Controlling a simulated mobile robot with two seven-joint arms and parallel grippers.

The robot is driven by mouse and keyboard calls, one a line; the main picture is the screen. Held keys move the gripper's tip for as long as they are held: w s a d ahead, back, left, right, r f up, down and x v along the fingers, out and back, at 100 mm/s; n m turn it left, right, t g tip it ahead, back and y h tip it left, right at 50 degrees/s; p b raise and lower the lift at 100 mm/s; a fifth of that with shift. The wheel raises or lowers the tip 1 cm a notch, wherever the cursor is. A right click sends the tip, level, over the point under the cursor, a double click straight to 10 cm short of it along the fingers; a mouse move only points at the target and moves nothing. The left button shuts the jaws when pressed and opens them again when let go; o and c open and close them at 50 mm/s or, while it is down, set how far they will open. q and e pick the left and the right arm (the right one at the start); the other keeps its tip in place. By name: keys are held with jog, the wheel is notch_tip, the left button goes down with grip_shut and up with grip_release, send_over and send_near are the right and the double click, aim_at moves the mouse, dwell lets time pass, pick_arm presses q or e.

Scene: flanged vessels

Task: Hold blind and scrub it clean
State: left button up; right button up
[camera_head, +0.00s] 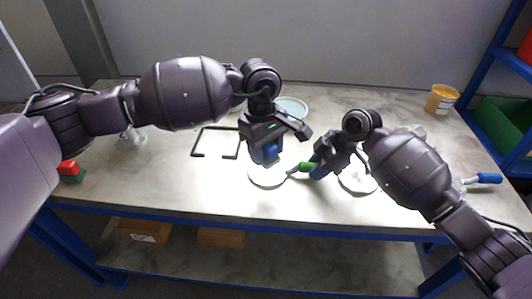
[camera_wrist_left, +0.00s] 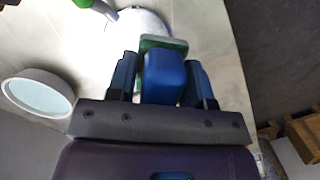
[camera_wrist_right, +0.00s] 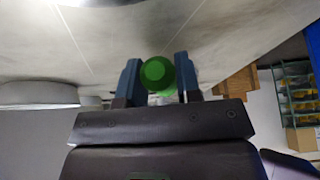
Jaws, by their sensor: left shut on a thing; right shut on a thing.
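My left gripper (camera_head: 266,153) is shut on a blue block (camera_wrist_left: 165,77) with a green layer (camera_wrist_left: 164,43) at its far end. It holds the block over a white round disc (camera_head: 266,181), perhaps the blind, which lies on the table and also shows in the left wrist view (camera_wrist_left: 140,22). My right gripper (camera_head: 318,166) is shut on a green handle (camera_head: 306,167), seen end-on in the right wrist view (camera_wrist_right: 157,74). The handle's thin grey tip reaches the right edge of the disc. I cannot tell whether block or tip touches the disc.
Another white disc (camera_head: 358,183) lies partly behind my right arm. A pale round dish (camera_head: 293,106) and a black square frame (camera_head: 204,154) are further back. A yellow tub (camera_head: 441,99), a blue-handled tool (camera_head: 486,178) and a red-green block (camera_head: 70,170) sit near the table's sides.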

dwell(0.3)
jog(key=o, duration=0.9)
jog(key=v, duration=1.2)
